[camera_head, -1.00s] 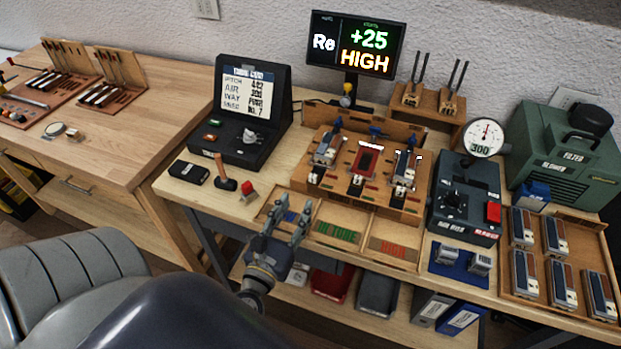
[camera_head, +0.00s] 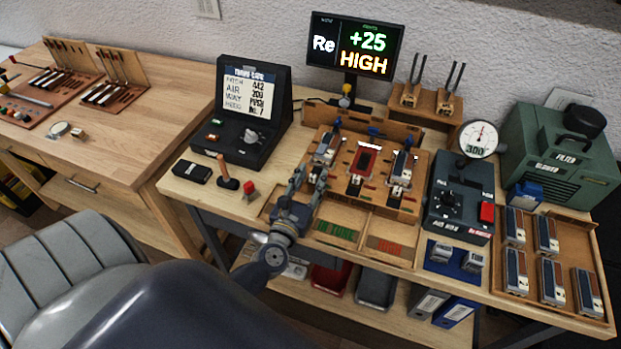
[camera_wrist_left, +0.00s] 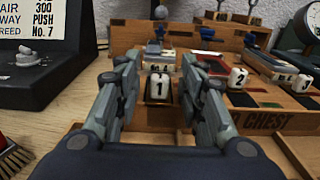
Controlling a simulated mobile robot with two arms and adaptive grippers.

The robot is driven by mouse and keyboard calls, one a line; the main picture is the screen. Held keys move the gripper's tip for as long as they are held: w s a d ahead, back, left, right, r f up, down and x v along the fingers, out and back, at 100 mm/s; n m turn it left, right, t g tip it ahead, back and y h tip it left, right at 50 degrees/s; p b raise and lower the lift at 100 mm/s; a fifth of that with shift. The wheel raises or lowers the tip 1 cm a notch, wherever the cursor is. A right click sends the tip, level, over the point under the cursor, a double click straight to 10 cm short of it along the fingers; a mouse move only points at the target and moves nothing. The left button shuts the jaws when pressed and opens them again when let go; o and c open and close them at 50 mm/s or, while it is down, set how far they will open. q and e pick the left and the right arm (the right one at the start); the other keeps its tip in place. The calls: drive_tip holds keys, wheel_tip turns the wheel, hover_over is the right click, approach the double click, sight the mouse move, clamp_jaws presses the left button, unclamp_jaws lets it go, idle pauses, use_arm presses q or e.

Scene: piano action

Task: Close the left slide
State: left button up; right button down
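The wooden wind chest (camera_head: 340,190) bears three slides with white numbered knobs. The left slide's knob, marked 1 (camera_wrist_left: 159,86), faces me in the left wrist view; in the head view my gripper hides it. Knobs 2 (camera_wrist_left: 237,78) and 3 (camera_wrist_left: 302,83) stand to its right. My left gripper (camera_head: 310,176) is at the chest's front left. In the left wrist view my left gripper (camera_wrist_left: 160,66) is open, one finger on each side of knob 1; I cannot tell if they touch it. My right gripper is in neither view.
A compartment tray (camera_head: 366,232) lies in front of the chest. A console with a dial (camera_head: 461,205) stands right of it, a sign box (camera_head: 243,115) at the left. A small red-topped object (camera_head: 249,190) and a brush (camera_head: 228,176) are left of my gripper.

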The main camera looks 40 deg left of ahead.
sight(316, 169)
use_arm(q)
drive_tip(key=shift+c, duration=0.6)
clamp_jaws()
drive_tip(key=shift+x, duration=1.9)
drive_tip(key=shift+s+r, duration=0.1)
drive_tip(key=shift+c, duration=1.4)
unclamp_jaws()
drive_tip(key=o, duration=0.4)
drive_tip(key=shift+w, duration=0.2)
drive_tip(key=shift+s, duration=0.1)
